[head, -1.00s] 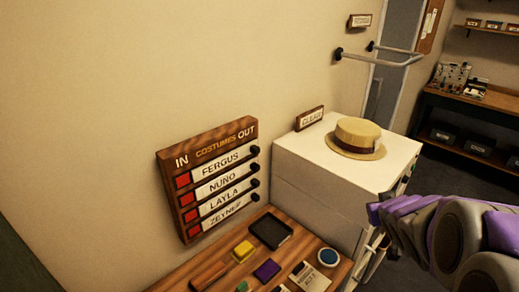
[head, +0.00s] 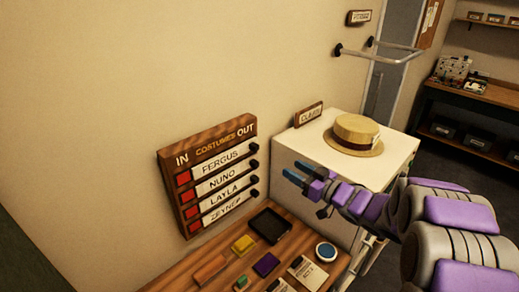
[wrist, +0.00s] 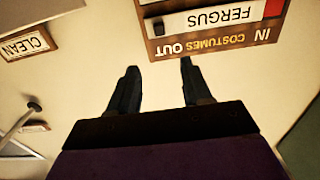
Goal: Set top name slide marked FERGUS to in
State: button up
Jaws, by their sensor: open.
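The wooden costumes board (head: 205,134) hangs on the wall, with IN at its left and OUT at its right. The top name slide marked FERGUS (head: 220,159) is a white strip with a black knob (head: 253,148) at its right end, on the OUT side. Red shows at the left of its row, by IN. The slide also shows upside down in the wrist view (wrist: 225,17), with its knob (wrist: 158,28). My gripper (head: 289,174) is open and empty, to the right of the board and apart from it. Its two dark fingers (wrist: 156,80) point toward the board's edge.
Below the board, a wooden table (head: 190,284) holds a black tray (head: 270,226), a yellow block (head: 243,244) and other small items.

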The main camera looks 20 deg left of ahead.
aim_at(257, 148)
jog(key=b+x, duration=0.1)
jog(key=x, duration=1.5)
jog(key=shift+w, duration=0.1)
jog(key=shift+c, duration=0.3)
grip_shut()
